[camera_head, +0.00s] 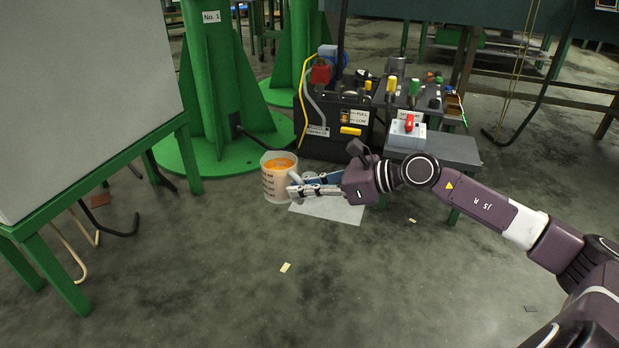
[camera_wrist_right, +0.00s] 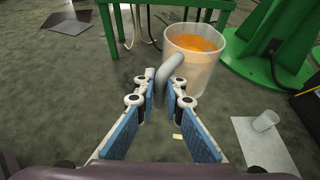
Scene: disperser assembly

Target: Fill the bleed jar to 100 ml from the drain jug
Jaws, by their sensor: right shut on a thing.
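The drain jug (camera_head: 274,184) is a pale, translucent jug with markings and orange liquid inside. It is upright at the left edge of the white sheet; I cannot tell whether it touches the floor. My right gripper (camera_head: 296,191) is shut on its grey handle. The wrist view shows the jug (camera_wrist_right: 193,74) ahead, its handle (camera_wrist_right: 168,68) between my right fingertips (camera_wrist_right: 161,90). A small clear jar (camera_wrist_right: 266,121), likely the bleed jar, stands on the sheet right of the gripper and looks empty. In the head view my right gripper seems to hide it. My left gripper is not in view.
The white sheet (camera_head: 335,211) lies on the floor. Behind it stand a black power unit (camera_head: 318,137), a grey bench (camera_head: 446,149) and a green column base (camera_head: 188,160). A green-framed table (camera_head: 95,178) is at left. The front floor is mostly clear.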

